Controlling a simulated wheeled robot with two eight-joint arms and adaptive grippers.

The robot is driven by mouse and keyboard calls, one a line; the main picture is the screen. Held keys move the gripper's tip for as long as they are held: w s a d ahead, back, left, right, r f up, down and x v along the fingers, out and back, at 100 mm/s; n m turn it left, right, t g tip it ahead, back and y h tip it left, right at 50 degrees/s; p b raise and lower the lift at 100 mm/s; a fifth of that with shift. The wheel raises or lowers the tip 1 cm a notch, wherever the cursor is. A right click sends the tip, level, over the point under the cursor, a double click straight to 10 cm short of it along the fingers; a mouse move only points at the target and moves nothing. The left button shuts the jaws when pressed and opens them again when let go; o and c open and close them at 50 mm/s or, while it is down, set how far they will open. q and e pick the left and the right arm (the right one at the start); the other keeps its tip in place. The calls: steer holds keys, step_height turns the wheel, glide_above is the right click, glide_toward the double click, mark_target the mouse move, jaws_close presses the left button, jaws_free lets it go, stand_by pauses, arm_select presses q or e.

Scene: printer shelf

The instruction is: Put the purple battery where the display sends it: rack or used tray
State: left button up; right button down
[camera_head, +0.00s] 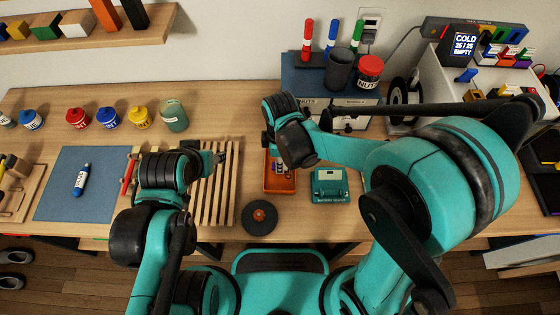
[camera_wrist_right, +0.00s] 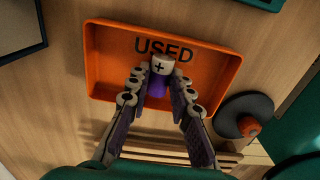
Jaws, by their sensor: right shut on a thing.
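My right gripper (camera_head: 280,160) is over the orange tray (camera_head: 279,187), which reads USED in the right wrist view (camera_wrist_right: 215,85). There the gripper (camera_wrist_right: 162,88) is shut on the purple battery (camera_wrist_right: 157,88), whose white end with a plus sign faces the camera. The battery is within the tray's outline; whether it touches the floor cannot be told. A dark display (camera_head: 463,44) at the back right appears to read COLD, 25/25, EMPTY. My left gripper (camera_head: 221,158) is over the slatted wooden stand, its fingers too small to judge.
A teal device (camera_head: 331,186) with a small screen sits right of the tray. A black disc (camera_head: 260,217) lies in front. A slatted wooden stand (camera_head: 220,200) is to the left. Coloured blocks (camera_head: 505,50) fill the back right. A blue mat (camera_head: 75,185) holds a blue tube.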

steer(key=c, duration=1.8)
jaws_free()
steer(key=shift+f, duration=0.2)
steer(key=o, duration=0.5)
steer(key=shift+c, duration=0.2)
steer(key=shift+r, duration=0.1)
steer(key=shift+r, duration=0.1)
steer(key=shift+r+p, duration=0.3)
steer(key=shift+p, duration=0.1)
step_height(320, 180, up, 12)
steer(key=p, duration=0.4)
steer(key=s+d+r+m+t, duration=0.2)
steer(key=d+m+t, duration=0.1)
steer(key=d+m, duration=0.6)
steer(key=s+d+r+m+t, duration=0.3)
steer(key=d+m+t, duration=0.1)
steer(key=d+m, duration=0.4)
steer(key=shift+d+m, duration=0.4)
steer(key=shift+d, duration=0.05)
